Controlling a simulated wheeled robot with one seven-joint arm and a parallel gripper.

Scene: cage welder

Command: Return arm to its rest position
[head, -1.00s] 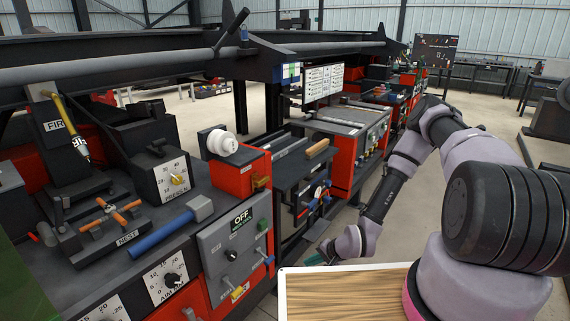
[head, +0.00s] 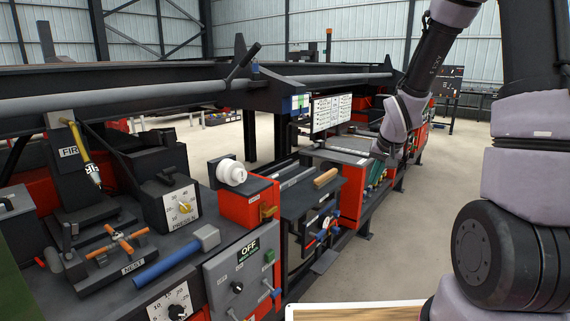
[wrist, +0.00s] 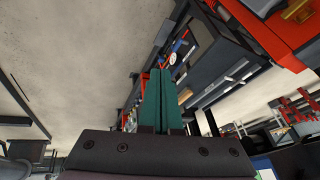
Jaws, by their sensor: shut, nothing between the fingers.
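My arm is raised on the right of the head view, with its upper part cut off by the top edge. Its forearm slants down to my gripper (head: 381,150), which is small and partly dark there, in front of the far part of the machine. In the wrist view my gripper (wrist: 161,75) shows two green fingers side by side, closed together. Nothing shows between them. The fingers appear clear of the machine side, which lies beyond them.
A wooden-topped board (head: 355,313) lies at the bottom edge. The floor (head: 400,235) right of the machine is clear.

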